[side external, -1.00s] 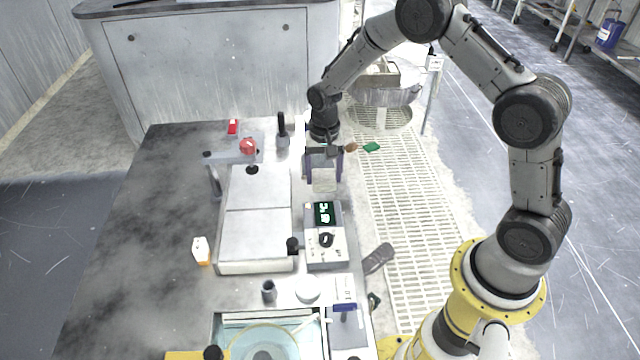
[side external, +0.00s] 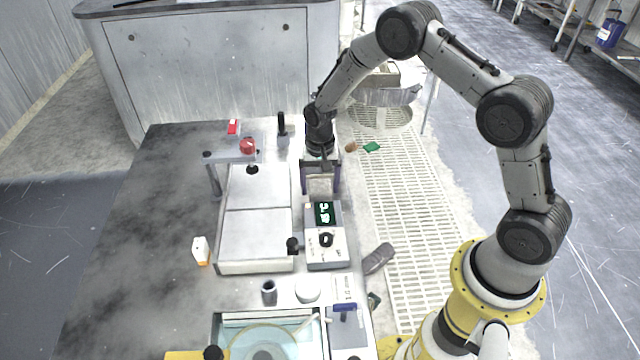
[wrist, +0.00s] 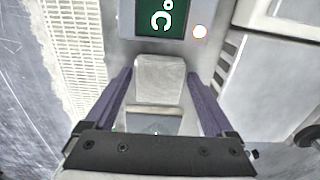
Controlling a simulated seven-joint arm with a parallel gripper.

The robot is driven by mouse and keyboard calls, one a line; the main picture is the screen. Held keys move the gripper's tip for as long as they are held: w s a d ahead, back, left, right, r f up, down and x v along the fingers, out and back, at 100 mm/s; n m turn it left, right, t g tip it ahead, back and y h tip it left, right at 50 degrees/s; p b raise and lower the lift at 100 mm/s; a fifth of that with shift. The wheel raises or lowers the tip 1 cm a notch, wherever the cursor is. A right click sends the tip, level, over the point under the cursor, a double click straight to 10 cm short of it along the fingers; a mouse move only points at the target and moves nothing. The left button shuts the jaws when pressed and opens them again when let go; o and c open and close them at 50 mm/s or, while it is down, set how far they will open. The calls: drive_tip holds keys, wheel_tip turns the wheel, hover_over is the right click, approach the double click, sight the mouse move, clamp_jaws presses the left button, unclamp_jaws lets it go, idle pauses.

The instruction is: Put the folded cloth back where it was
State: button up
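A pale, squarish pad that looks like the folded cloth (side external: 320,186) is at the table's right side, just behind the grey display box. In the wrist view the cloth (wrist: 159,78) shows between the two purple fingers, with a narrow gap on each side. My gripper (side external: 320,188) points down over it with its fingers wide apart, one on either side. It is open in the wrist view too (wrist: 159,75). I cannot tell how high the fingertips are above the table.
The display box (side external: 325,250) stands just in front of the cloth. Two pale platens (side external: 257,190) lie to the left. A dark-handled tool (side external: 282,137) stands behind left. A floor grating (side external: 400,190) lies beyond the table's right edge.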

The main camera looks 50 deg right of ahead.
drive_tip(key=shift+o, duration=0.5)
drive_tip(key=shift+r, duration=0.15)
wheel_tip(320, 180, up, 13)
wheel_tip(320, 180, up, 8)
drive_tip(key=n+t, duration=0.1)
drive_tip(key=n, duration=0.1)
hover_over(321, 189)
drive_tip(key=s+a, duration=0.1)
drive_tip(key=s, duration=0.3)
drive_tip(key=s+a+r+n+t, duration=0.1)
drive_tip(key=s+r+n+t, duration=0.1)
drive_tip(key=s, duration=1)
drive_tip(key=s+a+r+n+t, duration=0.1)
drive_tip(key=s+r+n, duration=0.4)
drive_tip(key=s, duration=0.8)
wheel_tip(321, 189, up, 2)
drive_tip(key=shift+a+r+t, duration=0.2)
drive_tip(key=shift+a+t, duration=0.1)
drive_tip(key=shift+t, duration=0.5)
